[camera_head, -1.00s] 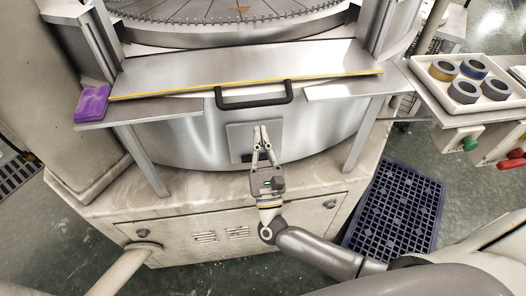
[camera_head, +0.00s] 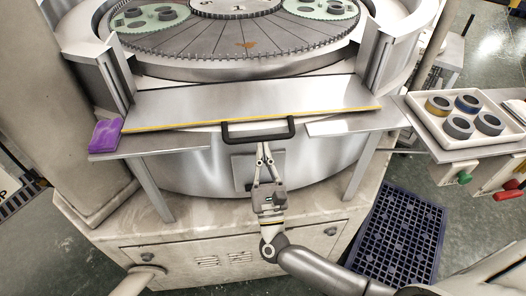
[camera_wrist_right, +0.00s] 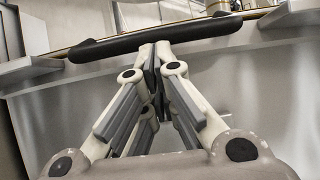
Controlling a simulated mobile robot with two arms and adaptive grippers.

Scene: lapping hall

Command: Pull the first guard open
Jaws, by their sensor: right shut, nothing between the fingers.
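The first guard (camera_head: 250,102) is a flat metal panel with a yellow front edge, in front of the round lapping machine in the head view. Its black bar handle (camera_head: 258,138) hangs at the front edge, and it also spans the upper part of the right wrist view (camera_wrist_right: 150,38). My right gripper (camera_head: 264,147) is shut and empty. Its fingertips are just below the middle of the handle; in the right wrist view the fingertips (camera_wrist_right: 157,48) appear at the handle's lower edge. I cannot tell whether they touch it. My left gripper is not in view.
A purple sponge-like block (camera_head: 105,136) lies on the left ledge. A white tray (camera_head: 443,123) with several rings stands on the right side shelf, above green (camera_head: 464,178) and red (camera_head: 508,190) knobs. A dark blue grated mat (camera_head: 398,235) lies on the floor at right.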

